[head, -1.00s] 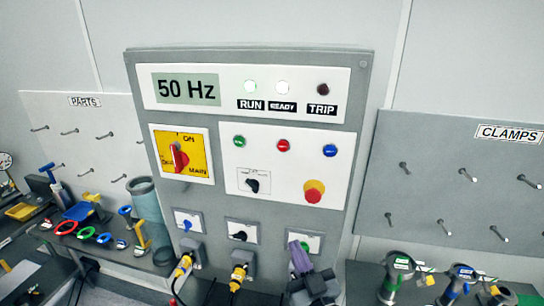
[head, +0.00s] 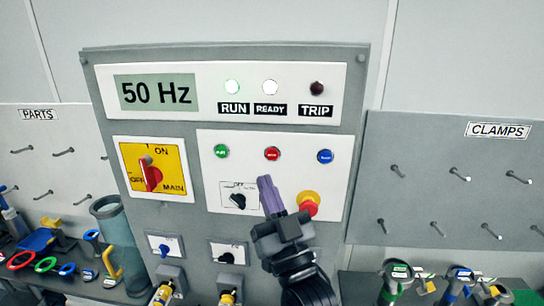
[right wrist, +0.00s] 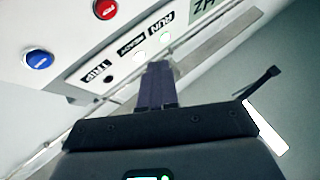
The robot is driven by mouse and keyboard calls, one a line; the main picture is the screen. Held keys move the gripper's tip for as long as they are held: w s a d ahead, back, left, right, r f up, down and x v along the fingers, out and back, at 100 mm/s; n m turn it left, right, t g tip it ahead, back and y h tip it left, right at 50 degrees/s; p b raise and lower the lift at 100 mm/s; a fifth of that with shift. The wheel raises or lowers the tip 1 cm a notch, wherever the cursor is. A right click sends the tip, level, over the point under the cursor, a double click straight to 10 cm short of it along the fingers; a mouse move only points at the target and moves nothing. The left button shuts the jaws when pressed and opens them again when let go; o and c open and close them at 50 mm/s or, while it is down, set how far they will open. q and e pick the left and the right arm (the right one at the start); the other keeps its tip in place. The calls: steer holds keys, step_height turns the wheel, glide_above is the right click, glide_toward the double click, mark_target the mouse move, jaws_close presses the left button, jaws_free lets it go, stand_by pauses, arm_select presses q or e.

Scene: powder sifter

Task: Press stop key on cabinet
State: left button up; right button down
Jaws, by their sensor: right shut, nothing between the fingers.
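The grey cabinet (head: 225,62) fills the middle of the head view. Its white key panel (head: 215,175) carries a red key (head: 272,153) between a green key (head: 221,151) and a blue key (head: 325,156). My right gripper (head: 266,180) is shut and empty, its purple fingers pointing up just below the red key in the picture. I cannot tell its distance from the panel. In the right wrist view the fingers (right wrist: 158,70) show, with the red key (right wrist: 104,8) and blue key (right wrist: 38,60) at upper left. My left gripper is not in view.
A red main switch (head: 150,175) is farther left. The display (head: 156,92) reads 50 Hz; the RUN lamp (head: 232,87) glows green-white.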

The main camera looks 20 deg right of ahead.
steer(key=shift+w, duration=0.1)
steer(key=shift+w+d, duration=0.7)
steer(key=shift+w, duration=0.55)
steer(key=shift+w+d, duration=0.7)
steer(key=shift+w, duration=0.6)
steer(key=shift+w+d, duration=0.7)
steer(key=shift+w, duration=0.55)
steer(key=shift+w+d, duration=0.1)
steer(key=shift+w, duration=0.1)
steer(key=shift+w+d, duration=0.15)
steer(key=shift+w, duration=0.05)
steer(key=shift+w+d, duration=0.2)
steer(key=shift+w, duration=0.15)
stand_by(0.3)
steer(key=shift+s+a, duration=0.1)
steer(key=shift+s, duration=0.05)
steer(key=shift+s+a, duration=0.3)
steer(key=shift+s, duration=0.3)
steer(key=shift+s+a+p, duration=0.1)
steer(key=shift+s+a, duration=0.3)
steer(key=shift+s, duration=0.35)
steer(key=shift+s+a+p, duration=0.15)
steer(key=shift+s+a, duration=0.25)
steer(key=shift+s, duration=0.3)
steer(key=shift+s+a+p, duration=0.1)
steer(key=shift+s+a, duration=0.3)
steer(key=shift+s, duration=0.35)
